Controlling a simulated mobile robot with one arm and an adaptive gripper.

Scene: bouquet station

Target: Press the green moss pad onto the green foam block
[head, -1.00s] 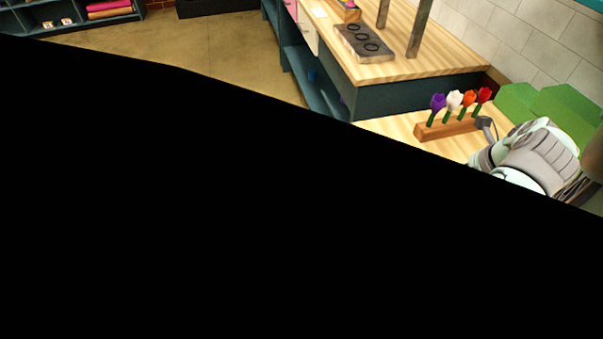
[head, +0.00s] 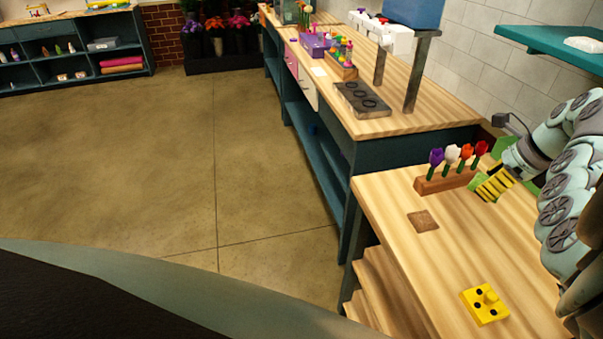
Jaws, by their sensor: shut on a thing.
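My gripper (head: 490,186) is at the right of the head view, low over the near table beside the tulip rack. Its end shows yellow and black stripes. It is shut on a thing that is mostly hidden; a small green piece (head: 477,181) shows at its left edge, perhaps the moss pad. More green surfaces (head: 503,147) show behind my arm at the table's back right. They may be the foam block, but my arm covers most of them. I cannot tell whether the pad touches the block.
A wooden rack (head: 447,181) with several tulips stands just left of my gripper. A brown square (head: 423,221) and a yellow block with black dots (head: 485,304) lie on the near table (head: 455,250). A teal shelf (head: 560,45) juts from the wall. The table's middle is clear.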

